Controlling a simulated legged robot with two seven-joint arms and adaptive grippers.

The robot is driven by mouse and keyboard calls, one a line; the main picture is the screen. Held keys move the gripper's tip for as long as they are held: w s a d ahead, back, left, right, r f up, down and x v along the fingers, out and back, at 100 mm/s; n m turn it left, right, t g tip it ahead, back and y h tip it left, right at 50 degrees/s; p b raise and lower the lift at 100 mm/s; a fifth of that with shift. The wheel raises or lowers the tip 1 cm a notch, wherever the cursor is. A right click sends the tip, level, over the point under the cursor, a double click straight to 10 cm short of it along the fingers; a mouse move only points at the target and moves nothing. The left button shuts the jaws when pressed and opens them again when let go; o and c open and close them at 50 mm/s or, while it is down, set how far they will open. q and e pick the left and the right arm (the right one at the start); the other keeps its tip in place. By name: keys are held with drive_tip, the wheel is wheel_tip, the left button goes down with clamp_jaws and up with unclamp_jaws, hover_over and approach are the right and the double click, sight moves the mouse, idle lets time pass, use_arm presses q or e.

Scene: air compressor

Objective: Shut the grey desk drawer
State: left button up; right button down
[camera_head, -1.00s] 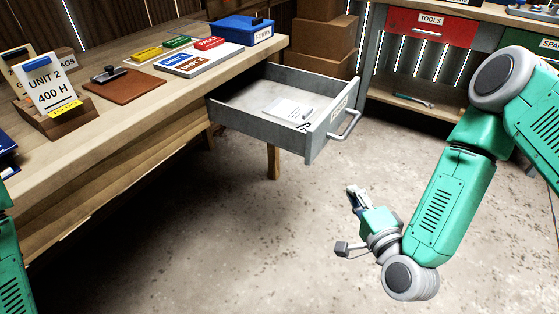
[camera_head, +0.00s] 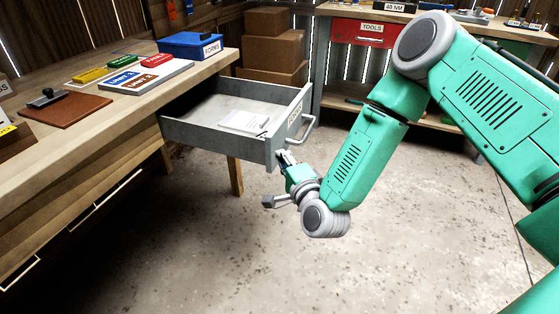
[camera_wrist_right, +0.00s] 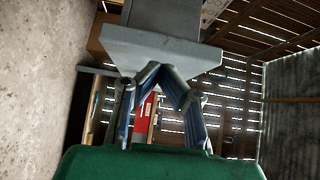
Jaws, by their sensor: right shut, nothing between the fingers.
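The grey desk drawer (camera_head: 213,135) stands pulled out from the wooden desk (camera_head: 95,165) in the head view, with papers (camera_head: 243,121) inside. Its front carries a label and a metal bar handle (camera_head: 304,131). My right gripper (camera_head: 284,158) is shut and empty, with its fingertips at the lower near corner of the drawer front. In the right wrist view, the closed fingertips (camera_wrist_right: 165,70) meet in front of the grey drawer front (camera_wrist_right: 160,48); whether they touch it I cannot tell. My left gripper is out of view.
A blue FORMS box (camera_head: 198,44) and a coloured board (camera_head: 145,77) lie on the desk. Cardboard boxes (camera_head: 272,50) are stacked behind the drawer. A bench with a red TOOLS drawer (camera_head: 371,32) stands at the back. The floor in front is clear.

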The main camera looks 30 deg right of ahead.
drive_tip(key=shift+w+a, duration=0.25)
drive_tip(key=shift+d, duration=0.1)
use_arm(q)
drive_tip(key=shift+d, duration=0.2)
use_arm(e)
drive_tip(key=shift+d, duration=0.2)
